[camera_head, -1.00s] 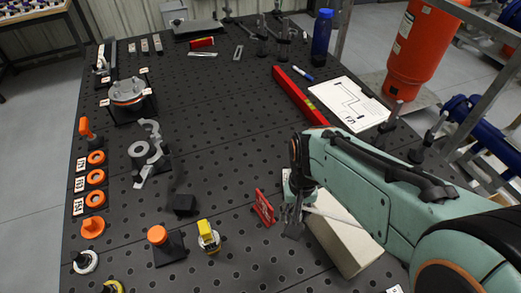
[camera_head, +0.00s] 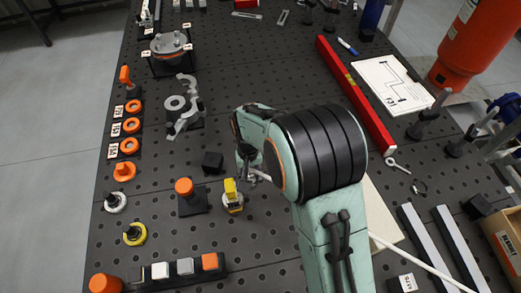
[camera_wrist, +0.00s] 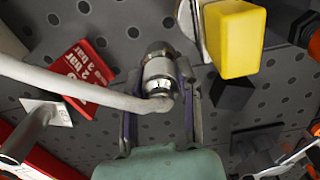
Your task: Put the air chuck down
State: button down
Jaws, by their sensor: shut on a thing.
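The air chuck (camera_wrist: 160,72) is a silvery metal fitting with a white hose (camera_wrist: 95,92) leading off to the left in the wrist view. My gripper (camera_wrist: 163,85) is shut on it, with a dark finger on each side. It is above the perforated black table; the exact height is unclear. In the head view my gripper (camera_head: 243,165) is just right of a black block (camera_head: 213,162) and behind a yellow-topped piece (camera_head: 231,190). My arm hides most of the chuck there; the hose (camera_head: 418,264) shows at lower right.
In the wrist view, a red sign (camera_wrist: 75,72) stands left of the chuck, and the yellow top (camera_wrist: 232,38) is close on the right. An orange knob on a black base (camera_head: 185,195) is nearby. A red bar (camera_head: 355,95) and white board (camera_head: 393,83) lie farther back.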

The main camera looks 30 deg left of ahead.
jog(key=shift+w+a+f, duration=0.25)
jog(key=shift+a+f, duration=0.05)
jog(key=shift+f, duration=0.15)
jog(key=shift+w+a+f, duration=0.2)
jog(key=shift+a+f, duration=0.1)
jog(key=shift+f, duration=1.75)
jog(key=shift+f, duration=0.1)
jog(key=c, duration=0.8)
grip_release()
jog(key=shift+o, duration=0.2)
notch_tip(320, 180, up, 12)
jog(key=shift+r, duration=0.15)
